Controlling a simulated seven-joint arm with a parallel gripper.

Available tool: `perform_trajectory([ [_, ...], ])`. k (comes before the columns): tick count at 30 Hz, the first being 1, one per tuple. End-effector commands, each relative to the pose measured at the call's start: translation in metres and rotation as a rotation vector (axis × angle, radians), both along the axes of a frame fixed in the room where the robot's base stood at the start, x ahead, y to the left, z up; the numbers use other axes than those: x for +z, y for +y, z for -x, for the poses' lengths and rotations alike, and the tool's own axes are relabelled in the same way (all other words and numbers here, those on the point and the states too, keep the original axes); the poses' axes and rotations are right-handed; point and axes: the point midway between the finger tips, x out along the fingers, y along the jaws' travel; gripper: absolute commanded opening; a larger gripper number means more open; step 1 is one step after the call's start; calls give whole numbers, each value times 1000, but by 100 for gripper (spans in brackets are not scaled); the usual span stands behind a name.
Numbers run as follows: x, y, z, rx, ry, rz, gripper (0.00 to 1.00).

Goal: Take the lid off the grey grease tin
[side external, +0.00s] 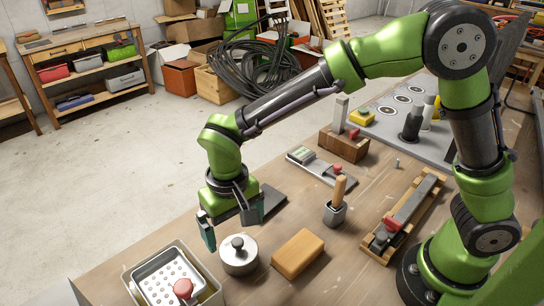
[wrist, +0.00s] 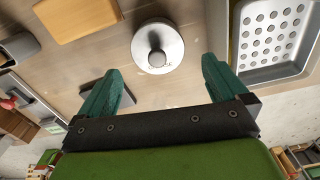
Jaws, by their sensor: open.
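The grey grease tin (side external: 239,267) stands upright on the wooden bench, its round lid (side external: 228,252) on top with a dark knob (side external: 237,242) in the middle. In the wrist view the lid (wrist: 172,57) is seen from above, with its knob (wrist: 157,58) at the centre. My gripper (side external: 231,228) is open, its teal fingers spread apart and empty. It is close to the tin, above and behind it in the side view. In the wrist view the tin lies ahead of the gripper (wrist: 160,75), roughly centred between the fingers.
A perforated metal tray (side external: 155,268) with a red knob sits left of the tin; it also shows in the wrist view (wrist: 243,62). A tan block (side external: 298,254) lies to the right. A wooden-handled tool in a grey holder (side external: 335,213) stands behind the block.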

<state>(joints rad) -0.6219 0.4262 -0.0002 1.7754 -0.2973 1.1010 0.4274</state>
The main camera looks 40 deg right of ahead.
Motion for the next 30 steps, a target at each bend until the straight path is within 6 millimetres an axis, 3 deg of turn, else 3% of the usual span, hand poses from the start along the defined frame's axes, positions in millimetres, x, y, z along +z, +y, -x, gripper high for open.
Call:
perform_trajectory([
  [12, -50, -4, 0, 1, 1, 2, 100],
  [20, -53, -4, -1, -1, 0, 0, 100],
  [21, -53, -4, -1, 0, 0, 0, 98],
  [30, -53, -4, -1, 0, -1, 0, 54],
])
